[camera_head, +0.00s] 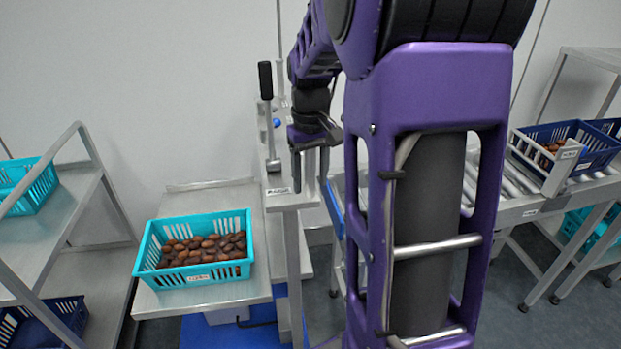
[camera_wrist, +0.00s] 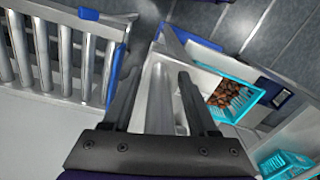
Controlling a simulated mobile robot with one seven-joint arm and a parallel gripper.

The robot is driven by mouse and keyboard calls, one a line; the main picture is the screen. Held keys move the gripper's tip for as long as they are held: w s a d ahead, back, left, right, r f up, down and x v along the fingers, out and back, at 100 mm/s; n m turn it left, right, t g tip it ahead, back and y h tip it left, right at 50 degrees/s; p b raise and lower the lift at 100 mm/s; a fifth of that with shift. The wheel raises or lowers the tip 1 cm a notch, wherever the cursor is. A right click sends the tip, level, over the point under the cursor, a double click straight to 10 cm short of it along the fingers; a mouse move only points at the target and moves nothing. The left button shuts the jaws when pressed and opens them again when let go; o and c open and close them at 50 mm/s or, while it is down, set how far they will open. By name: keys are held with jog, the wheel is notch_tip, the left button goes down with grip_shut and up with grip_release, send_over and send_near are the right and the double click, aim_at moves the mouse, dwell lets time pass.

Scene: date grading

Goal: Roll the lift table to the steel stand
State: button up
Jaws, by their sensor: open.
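My gripper (camera_head: 310,172) points down near the narrow steel bench with the lever. Its two fingers also show in the wrist view (camera_wrist: 160,100), spread apart with nothing clearly between them. A low steel platform (camera_head: 158,298) carries a teal crate (camera_head: 192,281) full of brown dates. The crate also shows in the wrist view (camera_wrist: 222,114), right of the fingers. I cannot tell for sure which piece is the lift table or which is the steel stand. A blue-edged part (camera_head: 335,212) beside the bench is mostly hidden behind my arm.
A steel rack (camera_head: 75,210) with crates stands at the left. A black-handled lever (camera_head: 266,100) rises from the narrow bench (camera_head: 290,197). A roller conveyor (camera_head: 487,185) with a navy crate (camera_head: 597,152) runs at the right. Grey floor shows at lower right.

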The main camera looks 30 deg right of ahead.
grip_shut()
dwell(0.3)
dwell(1.1)
